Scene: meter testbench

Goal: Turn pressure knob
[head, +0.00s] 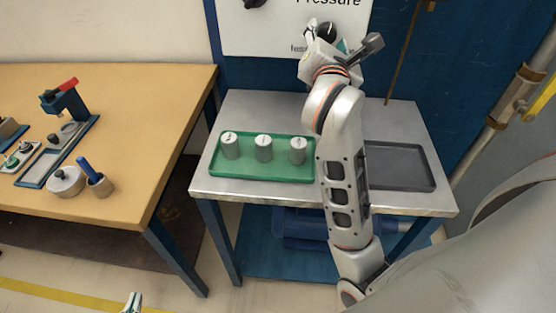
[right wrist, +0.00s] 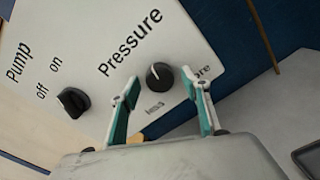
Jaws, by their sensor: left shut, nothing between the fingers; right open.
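The pressure knob (right wrist: 159,76) is a round black knob with a white pointer mark, on a white panel (right wrist: 150,25) below the word "Pressure". Scale words "less" and "more" are printed near it. My right gripper (right wrist: 164,92) is open, with its two teal-padded fingers on either side of the knob in the picture. I cannot tell whether they touch it. In the head view the knob (head: 327,31) shows partly, behind my right gripper (head: 333,42). My left gripper (head: 133,301) shows only as a tip at the bottom edge, shut and empty.
A black pump switch (right wrist: 73,101) with "off" and "on" sits on the same panel. Below is a metal table (head: 265,107) with a green tray (head: 215,172) of three grey cylinders and an empty grey tray (head: 400,168). A wooden table (head: 120,90) stands left.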

